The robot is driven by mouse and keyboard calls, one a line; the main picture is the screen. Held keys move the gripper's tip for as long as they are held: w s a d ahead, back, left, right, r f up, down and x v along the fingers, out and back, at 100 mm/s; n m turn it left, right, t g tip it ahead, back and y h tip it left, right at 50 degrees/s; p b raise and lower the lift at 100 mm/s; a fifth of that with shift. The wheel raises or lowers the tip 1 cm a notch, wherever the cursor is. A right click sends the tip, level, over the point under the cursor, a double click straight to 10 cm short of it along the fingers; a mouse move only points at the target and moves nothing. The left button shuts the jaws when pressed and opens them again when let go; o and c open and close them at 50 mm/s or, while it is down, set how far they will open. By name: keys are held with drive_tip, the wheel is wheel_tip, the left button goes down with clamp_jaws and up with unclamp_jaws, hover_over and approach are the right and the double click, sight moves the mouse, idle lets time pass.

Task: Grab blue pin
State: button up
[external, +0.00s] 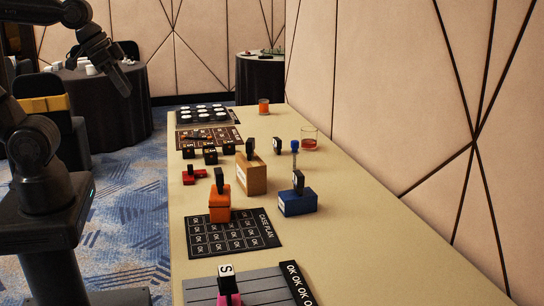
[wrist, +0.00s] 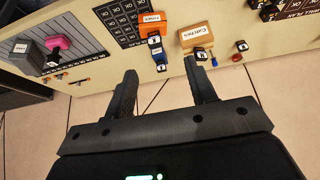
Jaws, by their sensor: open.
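In the external view a small upright pin with a blue head (external: 295,146) stands on the table behind a blue box (external: 298,203) that has a dark stamp-like piece on top. In the wrist view a small blue piece (wrist: 214,60) beside a tan labelled box (wrist: 196,36) looks like this pin, but it is too small to be sure. My gripper (wrist: 161,66) is open and empty, its two fingers apart with floor or wall panels between them.
The long table (external: 390,255) also holds an orange box (external: 220,205), a tan box (external: 251,176), a black plan mat (external: 265,238) and a red drink glass (external: 309,143). Small black blocks stand left of the tan box. A panelled wall runs along the right; the table's right side is clear.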

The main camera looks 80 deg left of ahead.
drive_tip(key=w+a+r, duration=0.1)
drive_tip(key=w, duration=0.6)
drive_tip(key=w+a+r, duration=0.2)
drive_tip(key=w, duration=0.4)
drive_tip(key=n+g+y, duration=0.1)
drive_tip(key=n, duration=0.2)
hover_over(296, 149)
drive_tip(key=s+d, duration=0.7)
drive_tip(key=s, duration=0.5)
wheel_tip(296, 149, down, 12)
drive_tip(key=shift+n, duration=0.3)
drive_tip(key=shift+w+a+r+x, duration=0.3)
drive_tip(key=shift+a+x, duration=0.7)
drive_tip(key=shift+x, duration=3.5)
drive_tip(key=shift+w+a+r+x, duration=0.3)
drive_tip(key=shift+a+x, duration=0.7)
drive_tip(key=shift+x, duration=3.55)
drive_tip(key=shift+w+a+r+x, duration=0.15)
drive_tip(key=shift+w+a+x, duration=0.6)
drive_tip(key=shift+x, duration=3.75)
drive_tip(key=shift+s+a, duration=0.25)
drive_tip(key=shift+s, duration=0.05)
drive_tip(key=c, duration=1)
drive_tip(key=shift+c, duration=0.2)
